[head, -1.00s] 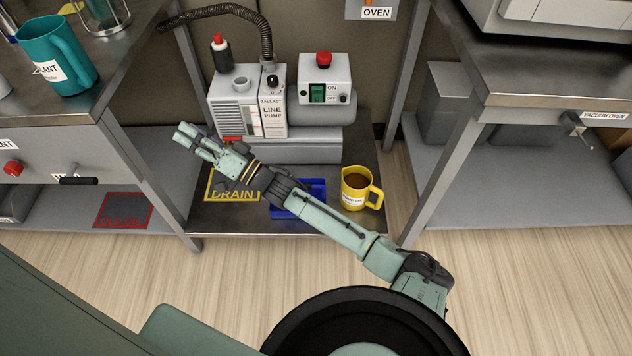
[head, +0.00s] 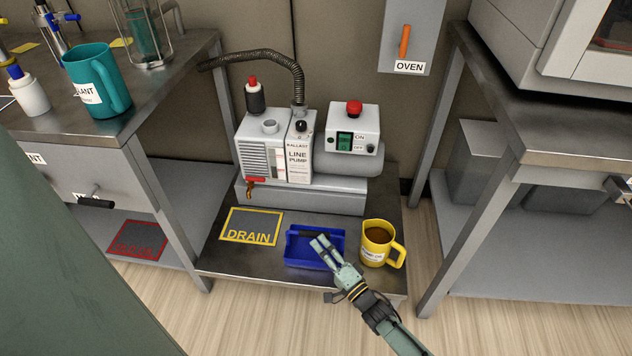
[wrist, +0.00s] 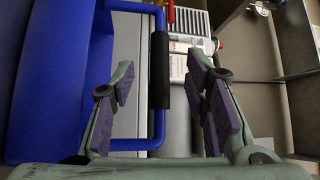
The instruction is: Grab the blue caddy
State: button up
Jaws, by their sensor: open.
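The blue caddy (head: 304,252) is an open tray on the low metal shelf, between the yellow DRAIN square and the yellow mug. It has a raised handle with a black grip (wrist: 161,70). My gripper (head: 322,243) is over the caddy's right part, reaching in from the lower right. In the wrist view my open gripper (wrist: 165,100) has one purple-padded finger on each side of the black grip. The grip stands between the fingers, with visible gaps and no clear contact. The caddy's blue body (wrist: 60,80) fills the left of that view.
The yellow mug (head: 378,243) of brown liquid stands close to the right of the caddy and my gripper. The line pump (head: 275,150) stands behind. The DRAIN square (head: 251,227) is bare. Table legs bound the shelf on both sides.

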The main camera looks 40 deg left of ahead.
aim_at(313, 233)
jog(key=shift+w+x, duration=0.2)
jog(key=shift+x, duration=1.2)
jog(key=shift+w+x, duration=0.25)
jog(key=shift+x, duration=1.1)
jog(key=shift+d, duration=0.1)
jog(key=shift+c, duration=0.3)
grip_shut()
jog(key=shift+r, duration=0.1)
